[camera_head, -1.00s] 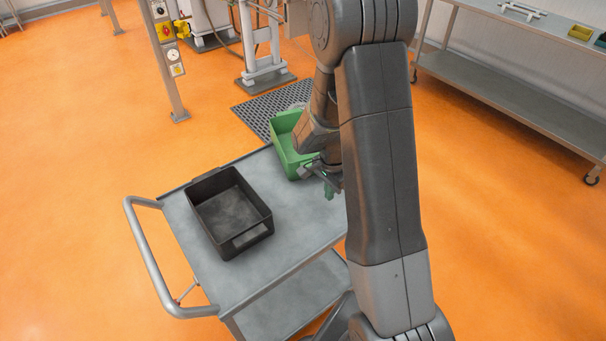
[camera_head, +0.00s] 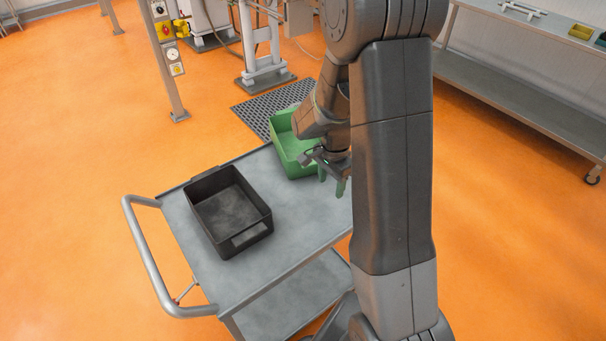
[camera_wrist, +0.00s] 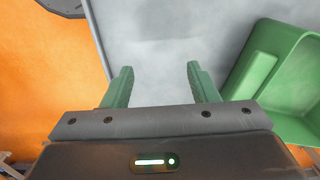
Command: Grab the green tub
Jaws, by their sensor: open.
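The green tub (camera_head: 290,147) stands on the far part of the grey cart top, partly hidden behind my arm in the head view. In the wrist view the green tub (camera_wrist: 262,72) is at the right, cut off by the picture edge. My gripper (camera_head: 333,184) is just in front of the tub in the head view. In the wrist view my gripper (camera_wrist: 160,78) has its two green fingers apart, with only bare cart top between and beyond them. The tub lies to the right of the fingers there, outside them.
A black tub (camera_head: 231,212) stands on the cart (camera_head: 285,240), left of the green tub. The cart has a tubular handle (camera_head: 150,262) at its left. A floor grate (camera_head: 262,108) and machine frame lie behind. A steel table (camera_head: 520,85) stands at the right.

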